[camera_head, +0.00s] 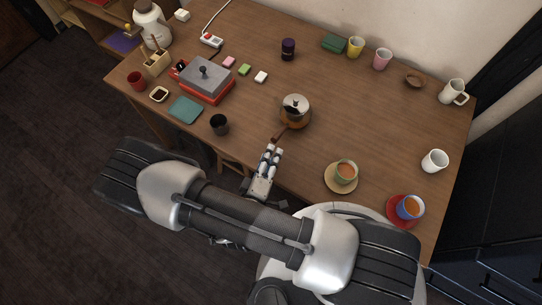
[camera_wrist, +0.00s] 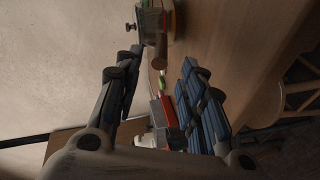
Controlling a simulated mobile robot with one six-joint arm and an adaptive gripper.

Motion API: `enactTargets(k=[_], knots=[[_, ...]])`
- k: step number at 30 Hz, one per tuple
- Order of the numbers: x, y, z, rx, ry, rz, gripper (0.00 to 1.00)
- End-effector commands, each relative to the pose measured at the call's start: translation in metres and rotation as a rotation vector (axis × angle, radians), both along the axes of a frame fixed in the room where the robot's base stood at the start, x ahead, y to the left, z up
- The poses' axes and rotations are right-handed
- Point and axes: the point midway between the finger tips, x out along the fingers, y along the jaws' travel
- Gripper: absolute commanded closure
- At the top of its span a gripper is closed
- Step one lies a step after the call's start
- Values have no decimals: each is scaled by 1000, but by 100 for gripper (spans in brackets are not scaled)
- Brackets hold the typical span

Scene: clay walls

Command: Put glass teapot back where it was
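The glass teapot (camera_head: 297,104) stands upright near the table's front middle, with a shiny lid and a brown round base. A brown handle (camera_head: 280,132) sticks out from it toward my gripper. My gripper (camera_head: 271,150) is just in front of the handle's end. In the wrist view the gripper (camera_wrist: 160,60) has its two fingers well apart, with the teapot (camera_wrist: 153,20) beyond the tips, cut by the top edge. I cannot tell whether a finger touches the handle. Nothing is visibly held.
On the wooden table (camera_head: 350,115), a dark cup (camera_head: 219,125) stands left of my gripper. A green cup on a saucer (camera_head: 329,183) is to the right. A red box with a grey top (camera_head: 206,80) is farther left. The table right of the teapot is clear.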

Motion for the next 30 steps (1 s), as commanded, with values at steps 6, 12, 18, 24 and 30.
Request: enactTargets(k=[6, 12, 18, 24, 30], knots=[[-3, 1, 1, 4, 1, -3, 63], [14, 20, 1, 197, 91, -74, 63], [49, 66, 27, 616, 290, -188, 63], [77, 95, 99, 963, 457, -223, 63], [80, 84, 193, 1176, 581, -213, 63]])
